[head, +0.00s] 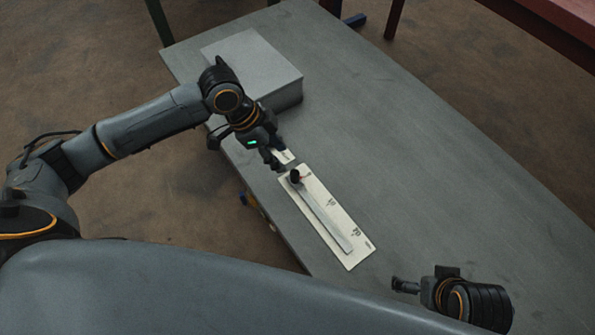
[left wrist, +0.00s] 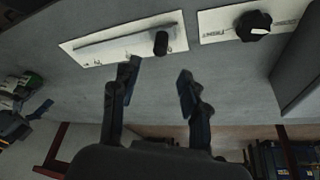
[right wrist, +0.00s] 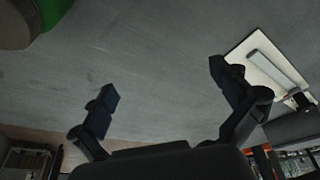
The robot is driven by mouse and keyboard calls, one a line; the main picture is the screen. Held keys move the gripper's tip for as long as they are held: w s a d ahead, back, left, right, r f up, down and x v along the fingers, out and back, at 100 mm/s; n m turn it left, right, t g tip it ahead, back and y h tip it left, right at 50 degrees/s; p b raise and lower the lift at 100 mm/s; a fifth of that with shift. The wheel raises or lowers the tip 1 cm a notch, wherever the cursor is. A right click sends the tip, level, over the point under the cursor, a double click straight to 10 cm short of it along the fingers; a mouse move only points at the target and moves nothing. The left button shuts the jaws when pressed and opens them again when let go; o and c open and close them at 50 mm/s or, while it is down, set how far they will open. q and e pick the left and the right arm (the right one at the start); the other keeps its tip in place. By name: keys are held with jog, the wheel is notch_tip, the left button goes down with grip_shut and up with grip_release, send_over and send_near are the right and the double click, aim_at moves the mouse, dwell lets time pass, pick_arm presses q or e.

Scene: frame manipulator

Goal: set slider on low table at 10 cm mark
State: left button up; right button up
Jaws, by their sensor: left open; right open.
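The slider is a white plate (head: 356,252) with a grey bar-like track on the low table (head: 430,165). Its black knob (head: 295,176) sits at the track's far-left end. A mark that looks like 10 is near the plate's middle; the print is small. My left gripper (head: 275,158) is open just beyond the knob, partly hidden by its own wrist. The left wrist view shows the knob (left wrist: 161,42) ahead of the open, empty fingers (left wrist: 157,76). My right gripper (head: 404,286) is open and empty near the table's front; its fingers (right wrist: 163,82) frame bare tabletop.
A second white plate with a black dial (left wrist: 254,26) lies beside the slider plate. A grey box (head: 262,62) stands at the table's far-left corner. A green thing (right wrist: 52,10) is at the right wrist view's top left. The table's right side is clear.

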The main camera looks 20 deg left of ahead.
aim_at(292, 171)
pick_arm(q)
jog(key=b+x, duration=0.2)
jog(key=x, duration=0.6)
jog(key=shift+f, duration=0.15)
pick_arm(e)
jog(key=shift+x, duration=0.8)
pick_arm(q)
jog(key=shift+b+x, duration=0.3)
jog(key=shift+x, duration=0.5)
pick_arm(e)
jog(key=w, duration=0.1)
jog(key=w+t, duration=0.1)
jog(key=w+a+r+t, duration=0.1)
jog(key=shift+w+a+r+y, duration=0.1)
jog(key=shift+w+y, duration=0.2)
jog(key=shift+w, duration=0.05)
pick_arm(q)
jog(key=shift+w+d+f, duration=0.1)
jog(key=shift+f, duration=0.1)
pick_arm(e)
jog(key=shift+w+a+r+t, duration=0.15)
jog(key=shift+w+r+t, duration=0.1)
jog(key=shift+w+t, duration=0.2)
pick_arm(q)
grip_shut()
